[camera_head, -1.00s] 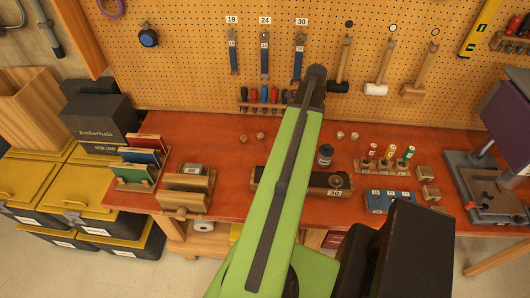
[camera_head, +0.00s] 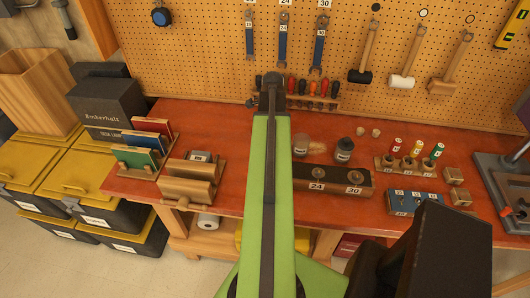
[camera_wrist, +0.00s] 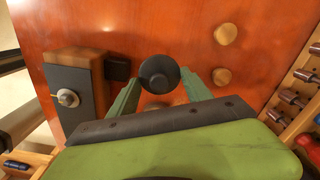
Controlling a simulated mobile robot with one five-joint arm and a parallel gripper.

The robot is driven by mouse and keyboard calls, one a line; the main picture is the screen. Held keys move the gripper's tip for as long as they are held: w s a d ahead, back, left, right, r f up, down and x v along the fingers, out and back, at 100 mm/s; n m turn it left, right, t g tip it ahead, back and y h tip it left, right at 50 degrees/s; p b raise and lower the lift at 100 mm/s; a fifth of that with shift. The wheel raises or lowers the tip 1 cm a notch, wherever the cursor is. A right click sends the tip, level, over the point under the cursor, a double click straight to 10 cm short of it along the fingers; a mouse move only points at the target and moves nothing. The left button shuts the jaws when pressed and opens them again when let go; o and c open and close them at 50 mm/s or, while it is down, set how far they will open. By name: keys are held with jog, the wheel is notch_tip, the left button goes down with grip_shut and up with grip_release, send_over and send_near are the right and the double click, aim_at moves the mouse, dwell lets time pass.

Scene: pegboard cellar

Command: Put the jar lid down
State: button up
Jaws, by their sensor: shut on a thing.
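The jar lid (camera_wrist: 158,73) is a dark round disc with a raised round middle in the wrist view. My gripper (camera_wrist: 160,88) is shut on it, with a green finger on each side, above the red-orange bench top. The lid is hidden in the head view, where my arm's far end (camera_head: 272,88) reaches toward the back of the bench. A clear jar (camera_head: 301,146) stands on the bench right of my arm. A dark-topped jar (camera_head: 345,149) stands to its right.
A dark-topped holder marked 24 and 30 (camera_head: 334,180) lies right of my arm. The screwdriver rack (camera_head: 325,100) is at the pegboard. Round wooden pieces (camera_wrist: 225,33) lie near the lid in the wrist view. Bare bench (camera_head: 215,135) shows left of my arm.

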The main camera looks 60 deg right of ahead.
jog(key=shift+w+f, duration=0.3)
jog(key=shift+w, duration=0.25)
jog(key=shift+w+f, duration=0.3)
jog(key=shift+w, duration=0.25)
notch_tip(320, 180, down, 4)
jog(key=b, duration=0.4)
jog(key=shift+f+b, duration=0.2)
jog(key=shift+b, duration=0.2)
jog(key=shift+r, duration=0.2)
jog(key=shift+f, duration=0.15)
jog(key=o, duration=1.3)
notch_tip(320, 180, up, 13)
jog(key=p, duration=1.2)
jog(key=shift+f+p, duration=0.2)
jog(key=shift+p, duration=0.15)
jog(key=shift+f, duration=0.1)
